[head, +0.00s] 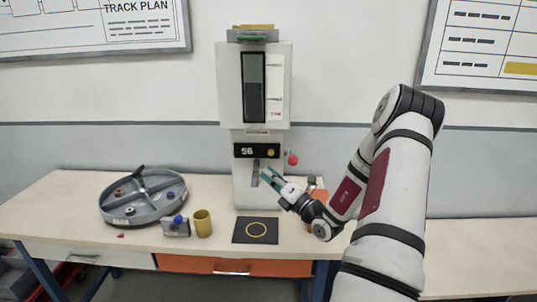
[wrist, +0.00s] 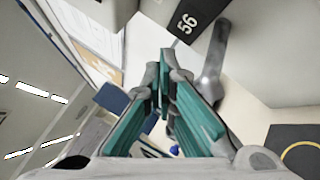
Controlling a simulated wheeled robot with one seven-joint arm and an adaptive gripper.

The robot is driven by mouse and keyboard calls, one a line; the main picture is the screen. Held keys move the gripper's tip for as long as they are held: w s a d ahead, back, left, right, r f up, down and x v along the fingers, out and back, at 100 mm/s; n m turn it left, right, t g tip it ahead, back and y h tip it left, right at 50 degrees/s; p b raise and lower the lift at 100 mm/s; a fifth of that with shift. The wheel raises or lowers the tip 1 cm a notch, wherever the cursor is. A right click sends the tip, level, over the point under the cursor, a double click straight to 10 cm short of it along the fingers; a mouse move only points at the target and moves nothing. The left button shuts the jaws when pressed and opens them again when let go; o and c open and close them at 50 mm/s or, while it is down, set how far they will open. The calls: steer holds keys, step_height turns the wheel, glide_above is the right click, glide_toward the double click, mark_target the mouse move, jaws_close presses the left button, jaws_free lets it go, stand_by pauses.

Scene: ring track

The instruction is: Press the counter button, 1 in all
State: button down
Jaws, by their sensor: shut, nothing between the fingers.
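A tall white machine (head: 244,185) stands at the back of the bench. Its black counter panel (head: 256,151) reads 56 and has a round yellow button (head: 271,152) at its right end. The panel also shows in the wrist view (wrist: 190,22), partly cut off; the yellow button is not visible there. A small grey box (head: 176,230) with a blue knob (head: 178,219) sits on the bench at the left. My gripper (head: 268,176), with teal fingers, is shut and empty, in front of the machine below the panel. The fingers also show in the wrist view (wrist: 163,72).
A red ball knob (head: 293,160) sticks out at the machine's right side. A grey round tray (head: 116,206), a yellow cup (head: 203,223) and a black mat (head: 240,237) with a yellow ring (head: 257,229) are on the bench.

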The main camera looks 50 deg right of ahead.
mark_target(271, 152)
steer(key=w+d+b, duration=0.3)
steer(key=w+d, duration=0.2)
steer(key=d, duration=0.1)
steer(key=shift+w+d+b, duration=0.35)
steer(key=shift+b, duration=0.05)
steer(key=shift+w+d+r, duration=0.1)
steer(key=shift+w+d, duration=0.15)
steer(key=shift+d, duration=0.05)
stand_by(1.4)
